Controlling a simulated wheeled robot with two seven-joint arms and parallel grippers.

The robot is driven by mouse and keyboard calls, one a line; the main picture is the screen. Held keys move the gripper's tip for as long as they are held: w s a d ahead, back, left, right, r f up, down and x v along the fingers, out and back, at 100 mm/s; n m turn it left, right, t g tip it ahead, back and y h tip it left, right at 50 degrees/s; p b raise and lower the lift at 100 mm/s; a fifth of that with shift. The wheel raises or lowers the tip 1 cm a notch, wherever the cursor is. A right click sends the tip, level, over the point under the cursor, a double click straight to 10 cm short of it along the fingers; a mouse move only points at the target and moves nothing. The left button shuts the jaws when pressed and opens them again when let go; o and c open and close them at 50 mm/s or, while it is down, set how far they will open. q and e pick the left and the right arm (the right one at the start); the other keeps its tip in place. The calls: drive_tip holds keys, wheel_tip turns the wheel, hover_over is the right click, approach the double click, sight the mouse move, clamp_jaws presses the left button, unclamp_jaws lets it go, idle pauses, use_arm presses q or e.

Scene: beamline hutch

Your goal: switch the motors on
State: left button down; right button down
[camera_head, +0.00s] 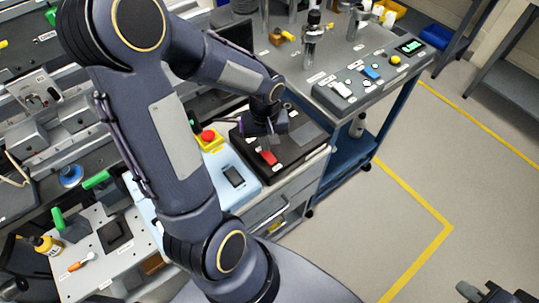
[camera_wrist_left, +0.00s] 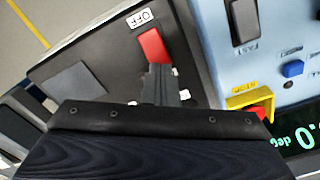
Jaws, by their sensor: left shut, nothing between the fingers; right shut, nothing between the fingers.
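A dark box (camera_head: 305,138) stands on the bench and carries a red switch (camera_head: 268,157). In the left wrist view the red switch (camera_wrist_left: 154,46) lies beside a white OFF label (camera_wrist_left: 140,18). My left gripper (camera_wrist_left: 160,70) is shut and empty, its fingertips right at the switch's end nearer the gripper. I cannot tell whether they touch it. The fingers and palm hide part of the box; a second small label there is mostly covered. In the head view the left gripper (camera_head: 265,135) is above the box. My right gripper (camera_head: 474,291), shut, is at the lower right corner.
A light blue panel (camera_head: 215,165) beside the box carries a black rocker (camera_head: 233,176) and a red button in a yellow surround (camera_head: 208,137). A grey cart (camera_head: 335,72) with a control box stands behind. The floor at right is clear.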

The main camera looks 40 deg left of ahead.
use_arm(q)
drive_tip(key=shift+f+b, duration=1)
drive_tip(key=shift+f, duration=0.05)
idle(0.7)
drive_tip(key=shift+r, duration=0.2)
drive_tip(key=shift+r+p, duration=2.8)
drive_tip(key=shift+r, duration=0.6)
drive_tip(key=s+d+r+m+t+h, duration=0.3)
drive_tip(key=s+d+r+m+t, duration=0.2)
drive_tip(key=s+d+r+m, duration=0.2)
drive_tip(key=s+d+r, duration=0.2)
drive_tip(key=s+r, duration=0.2)
drive_tip(key=shift+s+r+t+h, duration=0.3)
drive_tip(key=shift+s+r+h, duration=0.1)
drive_tip(key=shift+s+a, duration=0.1)
